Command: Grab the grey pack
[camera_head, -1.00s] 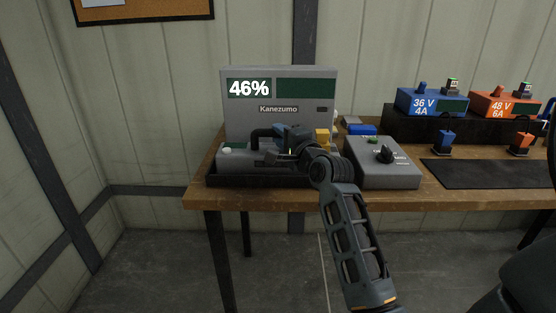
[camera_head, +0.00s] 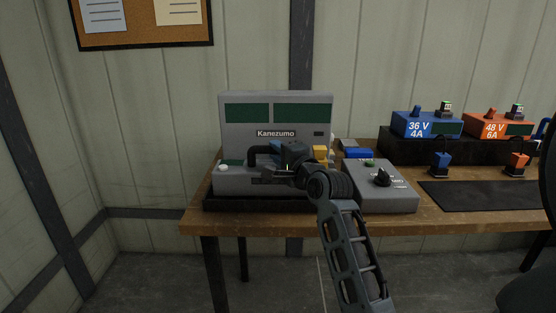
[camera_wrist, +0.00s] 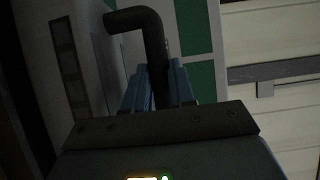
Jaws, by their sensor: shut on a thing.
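The grey pack (camera_head: 235,181) is at the black tray (camera_head: 260,205) in front of the grey Kanezumo unit (camera_head: 275,115). A black bent handle (camera_head: 258,150) rises from the pack; it also shows in the wrist view (camera_wrist: 152,38). My gripper (camera_head: 282,164) reaches in from the right and is shut on this handle. In the wrist view its blue fingers (camera_wrist: 160,85) stand on either side of the handle. My gripper and wrist hide the pack's right part. Whether the pack's underside touches the tray is unclear.
A grey box with a black knob (camera_head: 382,178) stands close to the right. Blue (camera_head: 428,125) and orange (camera_head: 493,127) chargers sit on a black shelf behind a dark mat (camera_head: 480,195). The wooden bench (camera_head: 290,224) ends left of the tray. The wall is behind.

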